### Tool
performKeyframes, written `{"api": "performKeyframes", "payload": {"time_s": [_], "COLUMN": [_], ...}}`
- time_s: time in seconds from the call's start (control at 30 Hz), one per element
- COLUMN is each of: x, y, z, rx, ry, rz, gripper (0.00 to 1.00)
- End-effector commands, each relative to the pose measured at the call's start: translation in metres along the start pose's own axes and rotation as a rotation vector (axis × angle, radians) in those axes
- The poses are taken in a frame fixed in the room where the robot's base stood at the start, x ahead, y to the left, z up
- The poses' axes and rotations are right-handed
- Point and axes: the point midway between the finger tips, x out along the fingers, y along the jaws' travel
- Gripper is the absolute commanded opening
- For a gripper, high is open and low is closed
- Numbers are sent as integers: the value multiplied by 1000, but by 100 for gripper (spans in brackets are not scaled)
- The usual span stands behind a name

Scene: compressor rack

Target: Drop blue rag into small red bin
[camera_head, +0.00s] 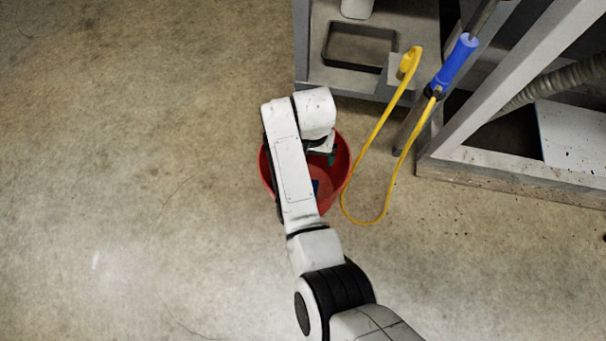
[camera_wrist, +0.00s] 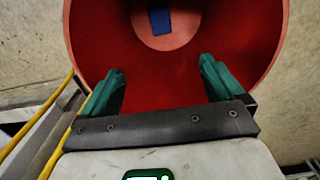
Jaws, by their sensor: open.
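The small red bin (camera_head: 342,174) stands on the concrete floor, partly covered by my arm in the head view. In the wrist view I look down into the red bin (camera_wrist: 165,75). The blue rag (camera_wrist: 159,21) lies on the bin's bottom, apart from my fingers. A small bit of the blue rag (camera_head: 316,186) shows beside my arm in the head view. My gripper (camera_wrist: 162,82) has green fingers spread wide with nothing between them. It is over the bin's opening.
A yellow cable (camera_head: 373,222) loops on the floor just right of the bin, with a blue handle (camera_head: 457,62) above it. A grey metal rack (camera_head: 470,160) stands at the right. The floor at the left is clear.

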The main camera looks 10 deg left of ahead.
Motion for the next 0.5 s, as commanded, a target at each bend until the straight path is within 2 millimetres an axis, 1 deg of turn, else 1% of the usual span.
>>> {"api": "performKeyframes", "payload": {"time_s": [0.17,0.3,0.5], "x": [-26,-55,-88], "y": [0,0,0], "z": [-1,-1,0], "rx": [0,0,1], "ry": [2,3,1], "rz": [0,0,-1], "gripper": [95,95,95]}}
